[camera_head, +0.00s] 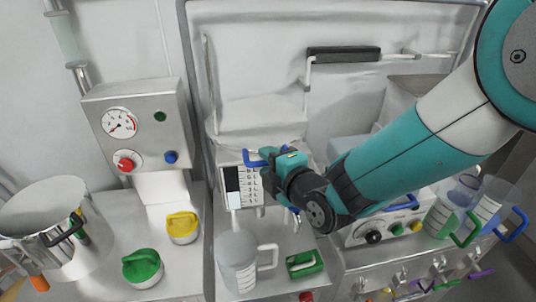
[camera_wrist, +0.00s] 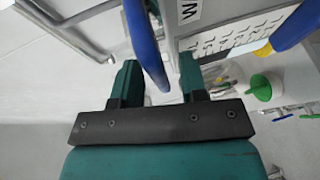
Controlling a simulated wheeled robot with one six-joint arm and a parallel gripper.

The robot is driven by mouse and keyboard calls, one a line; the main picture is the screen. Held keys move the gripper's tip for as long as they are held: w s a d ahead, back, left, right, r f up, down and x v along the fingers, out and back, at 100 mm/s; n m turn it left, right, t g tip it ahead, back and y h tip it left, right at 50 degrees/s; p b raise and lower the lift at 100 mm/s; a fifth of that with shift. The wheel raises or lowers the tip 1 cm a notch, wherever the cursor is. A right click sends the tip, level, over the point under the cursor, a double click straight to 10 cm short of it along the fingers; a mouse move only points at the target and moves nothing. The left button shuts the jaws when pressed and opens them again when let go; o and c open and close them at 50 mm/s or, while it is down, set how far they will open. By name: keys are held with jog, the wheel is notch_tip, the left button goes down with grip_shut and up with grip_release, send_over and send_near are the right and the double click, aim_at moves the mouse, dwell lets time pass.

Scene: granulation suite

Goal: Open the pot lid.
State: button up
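My gripper (camera_head: 272,160) is at the middle of the bench, by a blue handle (camera_head: 256,158) on the metal unit with a dark-and-white level panel (camera_head: 241,187). In the wrist view my gripper (camera_wrist: 158,68) is open. A blue bar (camera_wrist: 146,44) runs between its two fingers, nearer the left one; contact cannot be told. A large steel pot (camera_head: 32,222) with a black side handle stands at the far left, and its top looks open. No part can be told for certain as the pot lid. My arm hides part of the unit.
A gauge box (camera_head: 137,128) stands left of the unit. Yellow (camera_head: 182,228) and green (camera_head: 143,268) handled pieces lie on the left bench. A measuring jug (camera_head: 236,262) stands in front. A black-gripped bar (camera_head: 343,54) is behind. Handled jugs (camera_head: 448,214) stand at right.

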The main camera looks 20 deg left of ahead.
jog(key=shift+w+a, duration=0.15)
jog(key=shift+a, duration=0.05)
grip_shut()
